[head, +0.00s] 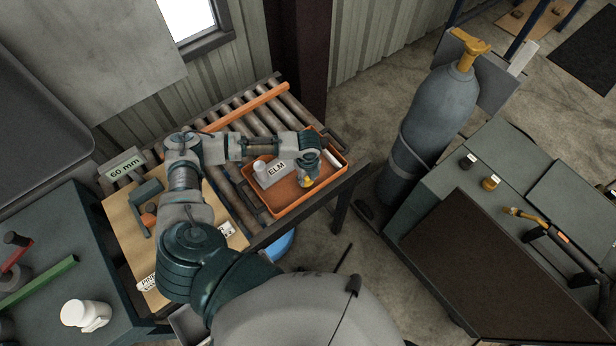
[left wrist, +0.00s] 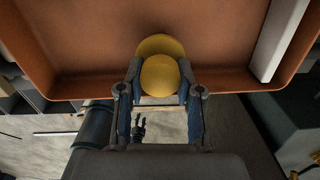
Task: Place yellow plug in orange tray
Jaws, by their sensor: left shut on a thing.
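The orange tray (head: 283,211) lies on the roller conveyor, its open top facing up. My left gripper (head: 308,176) reaches over the right part of the tray, and it is shut on the yellow plug (head: 306,183). In the left wrist view, the rounded yellow plug (left wrist: 160,76) sits between the two fingertips of my left gripper (left wrist: 160,88). The orange tray floor (left wrist: 80,45) is behind it, and the near tray rim runs just below it. I cannot tell whether the plug touches the tray floor. My right gripper does not show clearly in either view.
A grey block marked ELM (head: 272,174) lies inside the tray, left of the gripper. A white bar (head: 331,159) lies along its right side. An orange rail (head: 247,107) crosses the rollers behind. A grey gas cylinder (head: 433,118) stands to the right, beyond a floor gap.

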